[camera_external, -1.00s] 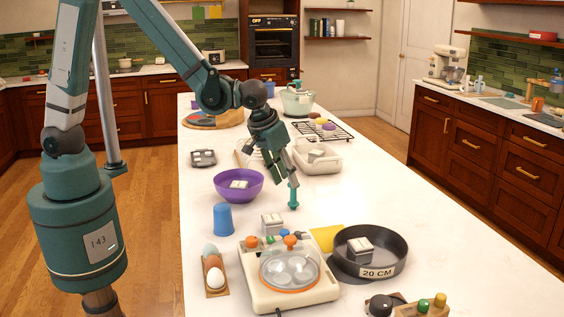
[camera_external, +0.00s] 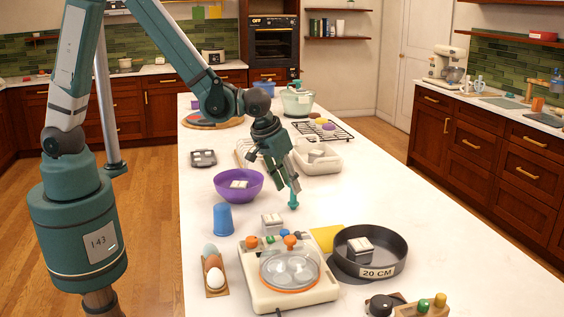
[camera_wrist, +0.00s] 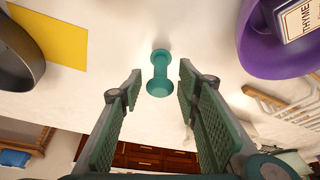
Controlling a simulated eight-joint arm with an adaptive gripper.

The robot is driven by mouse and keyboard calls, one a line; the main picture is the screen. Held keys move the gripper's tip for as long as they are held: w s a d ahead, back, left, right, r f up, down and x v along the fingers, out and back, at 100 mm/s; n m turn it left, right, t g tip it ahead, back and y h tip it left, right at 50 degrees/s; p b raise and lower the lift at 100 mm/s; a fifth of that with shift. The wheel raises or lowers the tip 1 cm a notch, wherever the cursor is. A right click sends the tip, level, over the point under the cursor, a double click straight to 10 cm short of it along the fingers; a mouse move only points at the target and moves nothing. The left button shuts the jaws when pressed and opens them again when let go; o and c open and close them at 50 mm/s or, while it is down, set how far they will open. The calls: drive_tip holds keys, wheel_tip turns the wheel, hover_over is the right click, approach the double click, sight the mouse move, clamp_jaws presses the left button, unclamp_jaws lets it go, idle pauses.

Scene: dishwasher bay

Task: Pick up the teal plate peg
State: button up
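The teal plate peg (camera_external: 293,204) stands upright on the white counter, beyond the blue cup and the cooker-like appliance. In the wrist view the peg (camera_wrist: 160,75) is a narrow-waisted teal piece with rounded ends, seen in line with the gap between the fingertips. My gripper (camera_external: 287,184) is above and right at the peg in the external view, pointing down at a tilt. Its two ridged finger pads are apart, with the peg between their tips in the wrist picture; no contact shows. The gripper partly hides the peg's upper part in the external view.
A purple bowl (camera_external: 250,193) holding a small box stands to the left. A yellow sheet (camera_external: 324,235) and black round pan (camera_external: 398,259) lie nearer the camera. A cream tray (camera_external: 328,164) and wire rack are behind. The counter right of the peg is clear.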

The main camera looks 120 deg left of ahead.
sight(293, 203)
drive_tip(key=shift+f, duration=0.1)
drive_tip(key=shift+x, duration=2.5)
drive_tip(key=c, duration=0.7)
